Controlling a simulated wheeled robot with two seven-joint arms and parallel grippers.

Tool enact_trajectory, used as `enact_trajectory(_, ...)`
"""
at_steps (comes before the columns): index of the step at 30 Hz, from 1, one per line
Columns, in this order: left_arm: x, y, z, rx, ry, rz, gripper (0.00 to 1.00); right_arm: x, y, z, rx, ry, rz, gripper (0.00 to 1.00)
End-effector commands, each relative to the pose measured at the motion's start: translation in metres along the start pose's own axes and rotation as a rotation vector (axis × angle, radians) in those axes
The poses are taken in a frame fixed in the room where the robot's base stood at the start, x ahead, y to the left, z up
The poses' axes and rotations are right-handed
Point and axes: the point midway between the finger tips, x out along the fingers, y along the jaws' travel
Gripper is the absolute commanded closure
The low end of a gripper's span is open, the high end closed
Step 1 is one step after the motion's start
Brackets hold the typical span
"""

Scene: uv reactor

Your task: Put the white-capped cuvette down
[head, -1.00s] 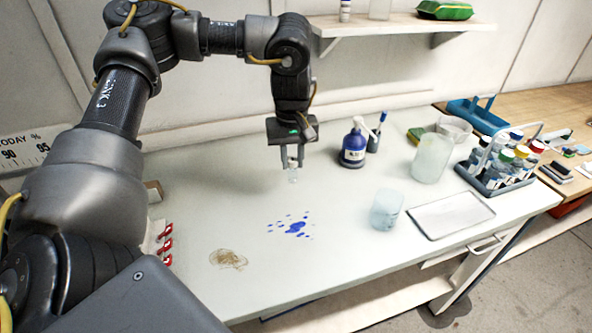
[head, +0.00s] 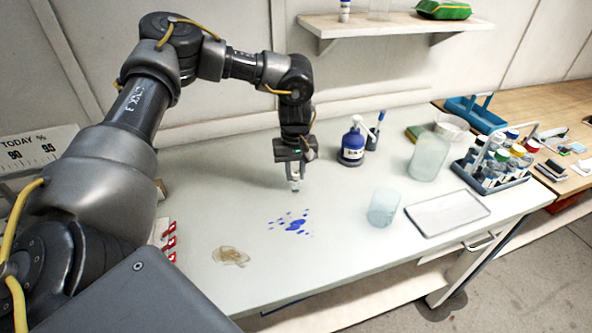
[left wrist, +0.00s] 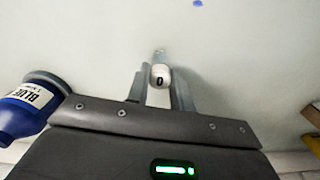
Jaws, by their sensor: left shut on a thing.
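The white-capped cuvette is held upright between the fingers of my left gripper (head: 294,176). In the left wrist view its white cap (left wrist: 160,76) shows between the two fingers, with a dark mark on top. Its clear lower end (head: 295,186) shows just below the fingertips in the head view, at or just above the white bench top (head: 345,200). I cannot tell whether it touches the bench. My right gripper is not in view.
A blue bottle (head: 352,148) stands right of the gripper, also in the left wrist view (left wrist: 25,108). Blue spots (head: 293,224) and a brown stain (head: 230,256) mark the bench in front. A beaker (head: 383,207), a tray (head: 446,213) and a rack of capped bottles (head: 490,178) stand farther right.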

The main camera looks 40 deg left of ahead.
Motion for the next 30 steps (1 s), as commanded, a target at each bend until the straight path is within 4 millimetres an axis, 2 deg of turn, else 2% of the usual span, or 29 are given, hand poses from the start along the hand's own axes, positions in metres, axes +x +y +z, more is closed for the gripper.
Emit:
enact_trajectory(7,0.005,0.000,0.000,0.000,-0.001,0.000,0.99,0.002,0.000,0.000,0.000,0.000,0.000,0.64)
enact_trajectory(8,0.004,0.000,0.000,0.000,-0.001,0.000,0.73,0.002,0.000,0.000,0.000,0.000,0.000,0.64)
enact_trajectory(12,0.004,0.000,0.000,0.000,-0.001,0.000,0.56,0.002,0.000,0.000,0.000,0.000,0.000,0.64)
enact_trajectory(20,0.003,0.000,0.000,0.000,0.000,0.000,0.56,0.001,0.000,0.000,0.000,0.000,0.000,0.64)
enact_trajectory(23,-0.003,0.001,0.000,0.000,0.001,0.001,0.56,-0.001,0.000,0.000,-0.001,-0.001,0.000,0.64)
enact_trajectory(26,-0.014,0.001,-0.001,0.001,0.002,0.004,0.56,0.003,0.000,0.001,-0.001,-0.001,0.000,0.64)
enact_trajectory(30,-0.044,0.002,-0.001,0.002,0.005,0.005,0.56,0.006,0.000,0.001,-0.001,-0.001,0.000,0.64)
